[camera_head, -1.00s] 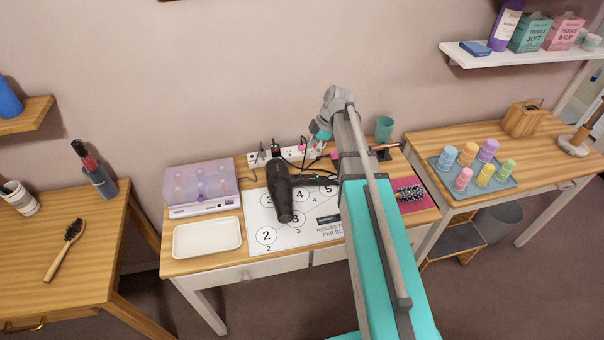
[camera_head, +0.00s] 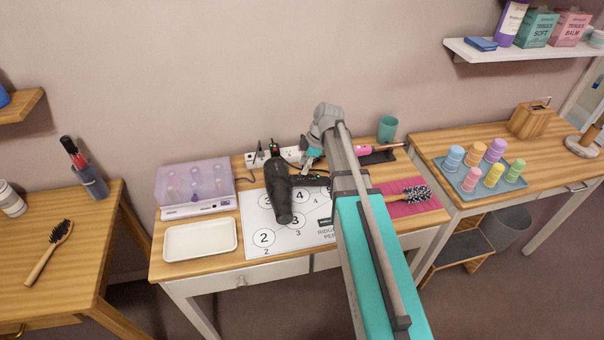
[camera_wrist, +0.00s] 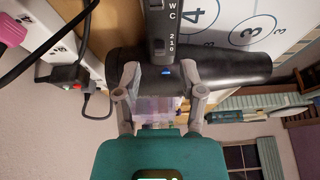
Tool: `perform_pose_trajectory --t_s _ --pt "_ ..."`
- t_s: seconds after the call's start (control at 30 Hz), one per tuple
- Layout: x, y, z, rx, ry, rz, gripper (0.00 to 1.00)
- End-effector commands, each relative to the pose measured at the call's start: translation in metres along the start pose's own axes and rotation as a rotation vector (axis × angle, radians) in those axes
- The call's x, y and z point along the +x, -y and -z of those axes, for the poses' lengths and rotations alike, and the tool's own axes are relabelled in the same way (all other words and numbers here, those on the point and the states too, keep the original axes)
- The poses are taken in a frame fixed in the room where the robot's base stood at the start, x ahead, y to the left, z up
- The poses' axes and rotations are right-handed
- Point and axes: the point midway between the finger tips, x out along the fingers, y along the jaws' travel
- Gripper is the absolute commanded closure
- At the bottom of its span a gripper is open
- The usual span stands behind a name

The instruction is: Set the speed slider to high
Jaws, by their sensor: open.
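The black hair dryer (camera_head: 277,190) lies on the white printed mat on the middle table. In the wrist view, the hair dryer (camera_wrist: 240,70) spans the picture, its handle running up. The handle bears the marks W, C and 2, 1, 0. A small pale piece, perhaps the speed slider (camera_wrist: 158,46), sits beside the numbers; its exact setting is too small to tell. A blue button (camera_wrist: 166,72) is just below it. My gripper (camera_wrist: 164,80) is open, its fingertips on either side of the blue button, close to the dryer; contact is unclear. It is beside the dryer in the head view (camera_head: 312,158).
A power strip (camera_head: 291,154) with plugs and cables lies behind the dryer. A purple-lidded roller box (camera_head: 194,188) and white tray (camera_head: 200,240) are at left. A pink hot tool (camera_head: 366,150), teal cup (camera_head: 387,129) and round brush (camera_head: 409,194) are at right.

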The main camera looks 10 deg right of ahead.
Motion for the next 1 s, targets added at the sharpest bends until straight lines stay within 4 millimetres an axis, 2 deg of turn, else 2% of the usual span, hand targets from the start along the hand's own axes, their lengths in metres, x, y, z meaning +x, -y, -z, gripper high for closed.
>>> perform_pose_trajectory --t_s 0.03,0.23,0.7,0.77,1.0 --pt "0.007 0.0 -0.001 -0.001 0.0 0.0 0.49" --pt "0.016 0.0 0.0 -0.001 0.0 0.0 0.49" --pt "0.018 0.0 0.0 0.0 0.0 0.0 0.49" --pt "0.018 0.0 0.0 0.0 0.0 0.0 0.58" --pt "0.018 0.0 0.0 0.0 0.0 0.0 1.0"
